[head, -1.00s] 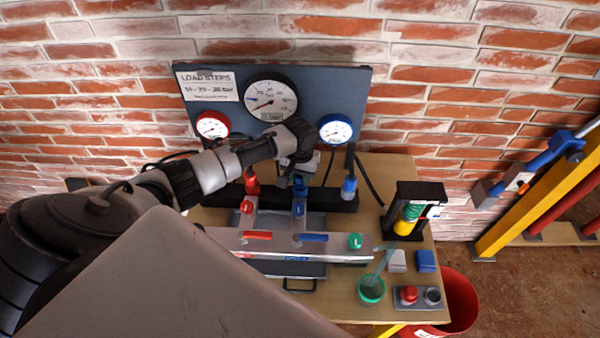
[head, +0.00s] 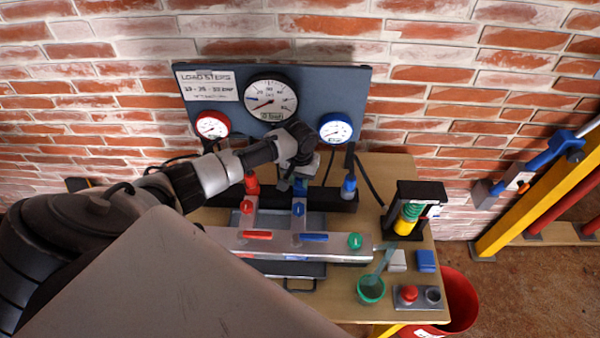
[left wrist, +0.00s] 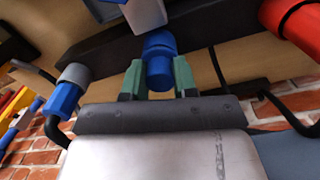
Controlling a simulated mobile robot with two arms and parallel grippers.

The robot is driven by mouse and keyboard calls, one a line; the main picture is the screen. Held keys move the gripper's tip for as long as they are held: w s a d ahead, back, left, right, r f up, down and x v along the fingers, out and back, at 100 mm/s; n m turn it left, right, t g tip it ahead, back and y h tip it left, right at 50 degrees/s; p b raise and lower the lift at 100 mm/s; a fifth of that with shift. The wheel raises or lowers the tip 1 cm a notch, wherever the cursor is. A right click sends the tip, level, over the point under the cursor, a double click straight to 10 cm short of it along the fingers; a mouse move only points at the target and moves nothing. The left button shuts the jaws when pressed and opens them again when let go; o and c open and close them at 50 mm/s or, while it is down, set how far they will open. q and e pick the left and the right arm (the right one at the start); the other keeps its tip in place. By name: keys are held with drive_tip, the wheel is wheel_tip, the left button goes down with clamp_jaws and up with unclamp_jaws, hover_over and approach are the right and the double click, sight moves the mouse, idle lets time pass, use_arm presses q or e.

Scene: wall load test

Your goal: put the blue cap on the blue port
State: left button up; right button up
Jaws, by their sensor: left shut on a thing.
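My left gripper (left wrist: 158,80) has green fingertips and is shut on the blue cap (left wrist: 159,72), a short round blue piece. In the head view my left gripper (head: 293,181) is over the black rail, behind the metal manifold. Blue (head: 300,186) shows just below it, in line with the manifold's blue branch; I cannot tell cap from port there. In the left wrist view a wider blue ring lies directly beyond the cap, by the grey branch (left wrist: 146,16). Whether the cap is seated on the blue port cannot be told. My right gripper is not in view.
A red fitting (head: 251,184) stands left of my gripper, a blue hose end (head: 349,187) right of it. Behind is the gauge panel (head: 310,82). The manifold (head: 345,252) carries red, blue and green handles. A green cup (head: 371,289) and small blocks are at front right.

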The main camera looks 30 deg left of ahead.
use_arm(q)
drive_tip(key=shift+f, duration=0.2)
idle(0.6)
drive_tip(key=o, duration=1.5)
drive_tip(key=shift+r, duration=0.1)
wheel_tip(320, 180, up, 8)
drive_tip(key=p, duration=0.9)
